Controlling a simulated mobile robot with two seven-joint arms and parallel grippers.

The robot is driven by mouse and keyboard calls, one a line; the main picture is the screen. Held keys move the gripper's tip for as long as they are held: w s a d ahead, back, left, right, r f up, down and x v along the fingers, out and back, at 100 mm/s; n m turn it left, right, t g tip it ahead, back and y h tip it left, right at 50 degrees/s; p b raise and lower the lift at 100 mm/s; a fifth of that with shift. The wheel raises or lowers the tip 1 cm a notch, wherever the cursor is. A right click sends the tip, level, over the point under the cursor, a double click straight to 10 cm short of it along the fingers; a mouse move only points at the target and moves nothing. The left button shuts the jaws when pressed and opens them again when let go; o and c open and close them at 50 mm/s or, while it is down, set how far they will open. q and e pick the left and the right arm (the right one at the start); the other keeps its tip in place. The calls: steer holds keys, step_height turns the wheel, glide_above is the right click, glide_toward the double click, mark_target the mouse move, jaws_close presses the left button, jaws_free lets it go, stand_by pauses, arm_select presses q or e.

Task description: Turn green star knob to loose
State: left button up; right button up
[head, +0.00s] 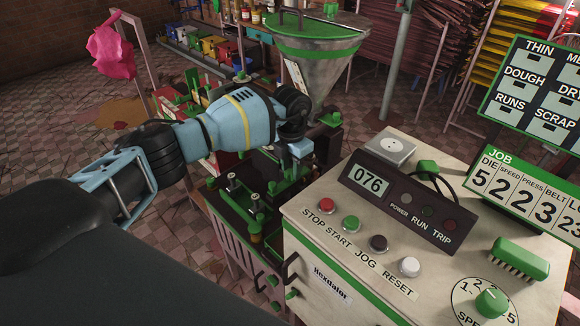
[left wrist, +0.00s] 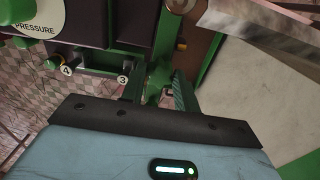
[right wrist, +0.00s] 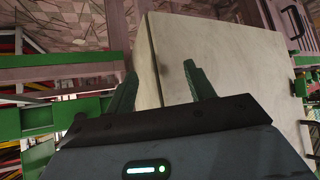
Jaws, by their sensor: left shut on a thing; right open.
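The green star knob (left wrist: 157,84) shows in the left wrist view between my left fingers, by a tag marked 3. My left gripper (left wrist: 157,92) is shut on it. In the head view my left gripper (head: 298,158) reaches down at the machine below the steel hopper, and my own arm hides the knob there. My right gripper (right wrist: 163,85) is open and empty in the right wrist view, with the side of a pale cabinet (right wrist: 235,65) beyond its fingers. It does not show in the head view.
A control box (head: 420,235) with buttons and a 076 display (head: 370,180) stands to the right of my left gripper. The hopper (head: 320,65) rises behind it. In the left wrist view a PRESSURE dial (left wrist: 35,15) and a tag marked 4 (left wrist: 66,71) are left of the knob.

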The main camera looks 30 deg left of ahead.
mark_target(291, 171)
stand_by(0.5)
arm_select(q)
steer(key=o, duration=1)
step_height(291, 171, up, 8)
steer(key=shift+f, duration=0.1)
steer(key=shift+f, duration=0.1)
